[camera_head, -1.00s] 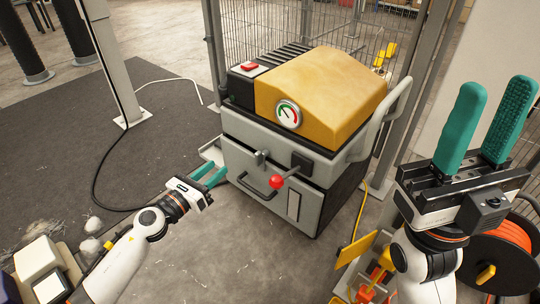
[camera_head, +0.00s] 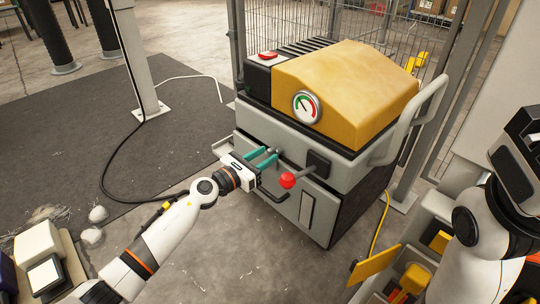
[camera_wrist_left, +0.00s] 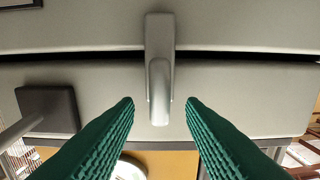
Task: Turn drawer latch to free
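The grey drawer latch (camera_wrist_left: 159,90) shows in the left wrist view as a short lever across the dark seam above the drawer. It lies lengthwise between my left gripper's (camera_wrist_left: 158,103) two green fingertips, with a visible gap on each side. In the head view, my left gripper (camera_head: 269,157) points at the front of the machine (camera_head: 345,150), and its fingers largely hide the latch. The left fingers are apart and hold nothing. My right gripper is cut off at the right edge of the head view, and its fingers are out of frame.
A lever with a red knob (camera_head: 287,180) sticks out just right of my left gripper. The drawer handle (camera_head: 272,196) is below. A gauge (camera_head: 306,107) sits on the yellow cover (camera_head: 350,90). A black cable (camera_head: 107,178) lies on the floor to the left.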

